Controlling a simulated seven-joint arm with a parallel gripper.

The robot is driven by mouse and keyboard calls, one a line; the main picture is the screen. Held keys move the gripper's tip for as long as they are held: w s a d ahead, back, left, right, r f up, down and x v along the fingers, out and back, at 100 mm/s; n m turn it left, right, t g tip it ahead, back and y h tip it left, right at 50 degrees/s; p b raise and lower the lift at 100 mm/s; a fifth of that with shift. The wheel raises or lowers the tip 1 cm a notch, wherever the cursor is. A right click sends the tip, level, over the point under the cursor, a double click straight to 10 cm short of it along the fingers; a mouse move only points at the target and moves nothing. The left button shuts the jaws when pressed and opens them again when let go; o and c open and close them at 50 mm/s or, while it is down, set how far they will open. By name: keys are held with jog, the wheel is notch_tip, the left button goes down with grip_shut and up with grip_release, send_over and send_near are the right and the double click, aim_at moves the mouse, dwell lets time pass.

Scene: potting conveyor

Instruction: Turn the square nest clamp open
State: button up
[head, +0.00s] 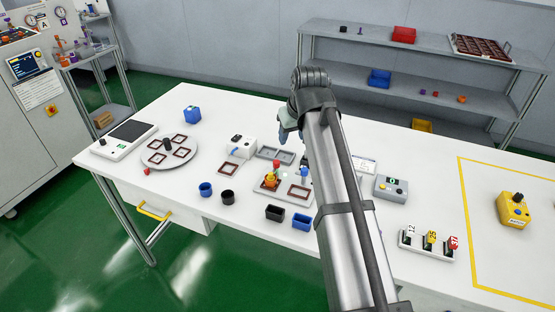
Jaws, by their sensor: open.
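A white fixture plate (284,200) lies near the middle of the table, with dark red square frames on it. A yellow clamp with a red knob (271,178) stands upright at the plate's left square frame. A blue-topped piece (304,171) stands at the plate's back right, partly beside my arm. I cannot tell from this view how far either is turned. My gripper (284,137) is open, above and behind the plate and apart from the clamp. Its fingertips are small here and partly hidden by my wrist.
A round disc with square frames (154,159), a white box (240,147) and grey trays (275,154) stand near the plate. Blue and black cups (227,196) and bins (302,222) line the front. A button box (391,188) and number tags (428,243) are right of my arm.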

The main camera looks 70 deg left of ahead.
aim_at(277, 162)
jog(key=s+x, duration=0.1)
jog(key=x, duration=0.8)
jog(key=s+x, duration=0.1)
jog(key=x, duration=0.3)
jog(key=shift+s+a+f, duration=0.25)
jog(key=shift+s+f, duration=0.1)
jog(key=shift+c, duration=0.2)
grip_shut()
